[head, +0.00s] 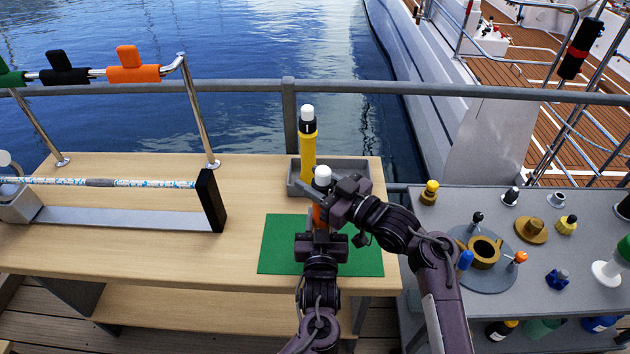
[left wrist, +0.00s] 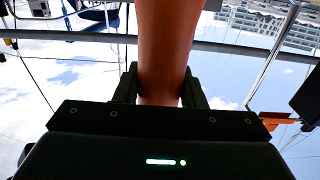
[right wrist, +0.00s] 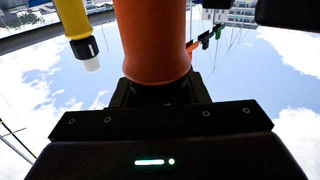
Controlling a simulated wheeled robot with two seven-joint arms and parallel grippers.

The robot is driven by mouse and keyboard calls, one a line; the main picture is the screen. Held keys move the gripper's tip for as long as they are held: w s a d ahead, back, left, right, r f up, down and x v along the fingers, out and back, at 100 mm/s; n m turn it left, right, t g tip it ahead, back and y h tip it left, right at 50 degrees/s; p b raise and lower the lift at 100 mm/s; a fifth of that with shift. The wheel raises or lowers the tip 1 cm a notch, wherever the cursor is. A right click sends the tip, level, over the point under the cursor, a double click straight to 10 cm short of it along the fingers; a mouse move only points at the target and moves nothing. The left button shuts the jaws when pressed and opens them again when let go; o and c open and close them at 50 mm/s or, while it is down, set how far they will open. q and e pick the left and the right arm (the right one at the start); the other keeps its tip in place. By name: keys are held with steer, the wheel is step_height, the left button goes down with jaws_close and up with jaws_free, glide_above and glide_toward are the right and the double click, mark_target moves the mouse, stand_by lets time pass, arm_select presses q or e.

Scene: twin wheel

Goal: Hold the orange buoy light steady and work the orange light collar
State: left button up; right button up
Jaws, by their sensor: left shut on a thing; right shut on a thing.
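The orange buoy light (head: 317,214) stands upright over the green mat (head: 280,245); its white lens shows on top. My arms hide much of it. My left gripper (head: 321,240) is shut on its orange body, which also shows between the fingers in the left wrist view (left wrist: 165,45). My right gripper (head: 328,196) is at the upper end, just below the lens. In the right wrist view the orange body (right wrist: 153,40) ends in a dark collar (right wrist: 155,92) between the shut fingers. The collar is mostly hidden by the fingers.
A yellow buoy light (head: 308,155) stands in a grey tray (head: 357,168) close behind. A rail holder with a black end block (head: 210,200) is at left. A grey table (head: 415,215) with several small parts is at right. A railing (head: 440,92) runs behind.

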steer(key=o, duration=1)
steer(key=v, duration=1.2)
steer(key=shift+s, duration=0.15)
